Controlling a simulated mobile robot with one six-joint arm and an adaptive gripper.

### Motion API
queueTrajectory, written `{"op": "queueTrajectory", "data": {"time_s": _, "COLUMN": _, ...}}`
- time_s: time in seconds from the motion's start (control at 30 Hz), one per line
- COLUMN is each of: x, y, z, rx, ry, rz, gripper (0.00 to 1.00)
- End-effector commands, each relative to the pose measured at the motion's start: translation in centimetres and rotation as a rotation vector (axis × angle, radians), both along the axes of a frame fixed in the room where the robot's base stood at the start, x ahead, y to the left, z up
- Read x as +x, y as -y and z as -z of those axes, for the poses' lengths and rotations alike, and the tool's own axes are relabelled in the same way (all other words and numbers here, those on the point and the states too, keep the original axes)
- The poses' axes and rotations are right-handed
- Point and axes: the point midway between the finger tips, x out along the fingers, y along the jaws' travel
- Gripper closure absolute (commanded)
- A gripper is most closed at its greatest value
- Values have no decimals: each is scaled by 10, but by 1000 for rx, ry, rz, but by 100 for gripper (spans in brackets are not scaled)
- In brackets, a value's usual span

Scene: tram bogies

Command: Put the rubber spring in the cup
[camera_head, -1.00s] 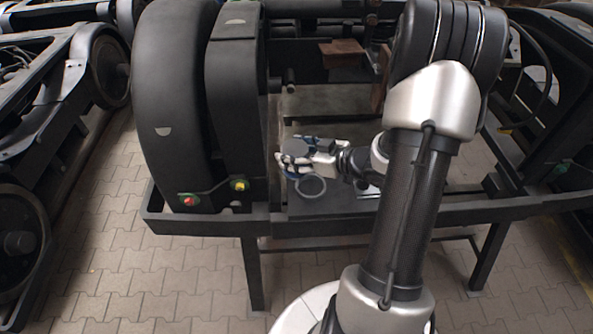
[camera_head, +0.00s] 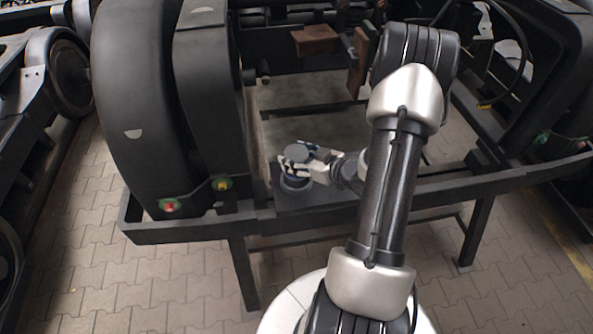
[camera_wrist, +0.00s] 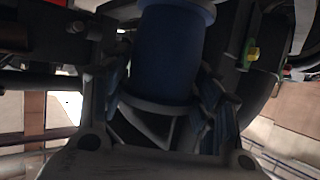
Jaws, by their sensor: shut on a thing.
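The rubber spring shows in the wrist view as a dark blue cylinder (camera_wrist: 170,50) with a flange at each end. My gripper (camera_wrist: 165,88) is shut on it, one finger on each side. In the head view the spring's dark round top (camera_head: 296,152) stands up between the fingers of my gripper (camera_head: 299,161), and it looks upright. The cup (camera_head: 296,188) is a grey round ring on the dark plate, directly below the spring in the head view. The spring and gripper hide most of it. I cannot tell whether the spring's lower end is inside the cup or just above it.
A big black wheel (camera_head: 140,110) stands close to the left of the cup. The black frame beam (camera_head: 330,205) runs along the front. A brown block (camera_head: 314,40) sits at the back. The floor area (camera_head: 310,125) behind the plate is open.

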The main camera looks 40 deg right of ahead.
Motion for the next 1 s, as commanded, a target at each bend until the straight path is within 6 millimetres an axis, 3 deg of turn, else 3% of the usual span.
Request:
{"op": "queueTrajectory", "data": {"time_s": 0.17, "x": 0, "y": 0, "z": 10, "rx": 0, "ry": 3, "rz": 0, "gripper": 86}}
{"op": "queueTrajectory", "data": {"time_s": 0.43, "x": 0, "y": 0, "z": 47, "rx": 0, "ry": 2, "rz": 1, "gripper": 86}}
{"op": "queueTrajectory", "data": {"time_s": 0.83, "x": 1, "y": 0, "z": 52, "rx": -1, "ry": 3, "rz": 1, "gripper": 86}}
{"op": "queueTrajectory", "data": {"time_s": 0.87, "x": 0, "y": 0, "z": 51, "rx": 0, "ry": 1, "rz": 0, "gripper": 41}}
{"op": "queueTrajectory", "data": {"time_s": 1.0, "x": 0, "y": 0, "z": 51, "rx": 0, "ry": 1, "rz": 0, "gripper": 32}}
